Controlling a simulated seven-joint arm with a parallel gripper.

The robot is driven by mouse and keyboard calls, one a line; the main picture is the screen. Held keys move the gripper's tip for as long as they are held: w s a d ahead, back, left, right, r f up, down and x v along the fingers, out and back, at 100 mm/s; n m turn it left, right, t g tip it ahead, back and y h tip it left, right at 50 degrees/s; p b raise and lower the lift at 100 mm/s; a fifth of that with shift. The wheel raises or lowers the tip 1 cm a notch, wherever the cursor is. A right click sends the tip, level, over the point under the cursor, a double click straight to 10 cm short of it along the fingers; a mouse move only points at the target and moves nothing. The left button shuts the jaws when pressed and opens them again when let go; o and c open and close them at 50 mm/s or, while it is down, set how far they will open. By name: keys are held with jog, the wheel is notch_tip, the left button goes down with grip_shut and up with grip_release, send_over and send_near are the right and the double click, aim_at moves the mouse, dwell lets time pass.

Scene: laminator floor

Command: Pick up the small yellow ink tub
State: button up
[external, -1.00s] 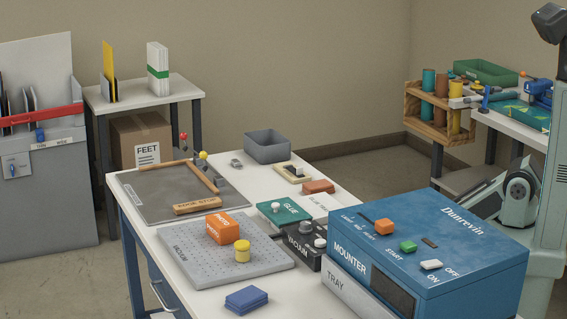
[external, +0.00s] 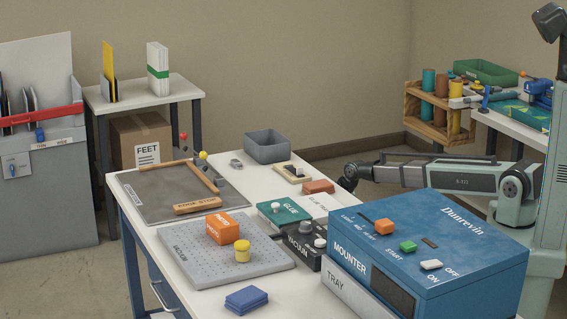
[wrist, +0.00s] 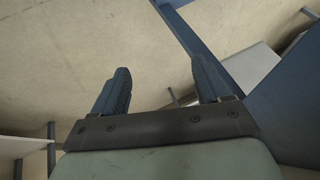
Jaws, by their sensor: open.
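The small yellow ink tub (external: 242,251) stands upright on the grey perforated vacuum plate (external: 190,259), at the front of the white table. An orange box (external: 223,228) sits right behind and to the left of it. My gripper (external: 347,178) is at the far right side of the table, beyond the mounter, well away from the tub. In the wrist view my gripper (wrist: 160,82) is open with nothing between its two fingers. The tub does not show in the wrist view.
The blue mounter (external: 430,262) stands at the right front. The black vacuum control box (external: 301,241) and green glue box (external: 284,212) are right of the plate. Blue pads (external: 246,300) lie in front. A grey bin (external: 267,147) stands at the back.

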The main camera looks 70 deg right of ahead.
jog(key=w+d+r+m+t+h, duration=0.15)
jog(key=w+d+r, duration=0.25)
jog(key=d+r, duration=0.6)
jog(key=w+d+r+m+t+h, duration=0.15)
jog(key=w+d+r, duration=0.35)
jog(key=r, duration=0.8)
jog(key=w+a+r+n+t+y, duration=0.1)
jog(key=w+a+r, duration=0.4)
jog(key=a, duration=0.2)
jog(key=w+a+r, duration=0.5)
jog(key=a, duration=0.2)
jog(key=w+a+r+m+g+y, duration=0.1)
jog(key=w+a+g+y, duration=0.1)
jog(key=a, duration=1.9)
jog(key=w+a+r+g+y, duration=0.1)
jog(key=a+g+y, duration=0.1)
jog(key=a, duration=1.9)
notch_tip(320, 180, up, 4)
jog(key=m+g, duration=0.3)
jog(key=g, duration=0.3)
send_over(242, 243)
jog(key=f, duration=0.7)
jog(key=shift+s+d+f, duration=0.15)
jog(key=shift+s+f, duration=0.15)
jog(key=shift+w+f, duration=0.15)
jog(key=shift+f, duration=1.25)
jog(key=shift+w+f, duration=0.15)
jog(key=shift+f, duration=1.25)
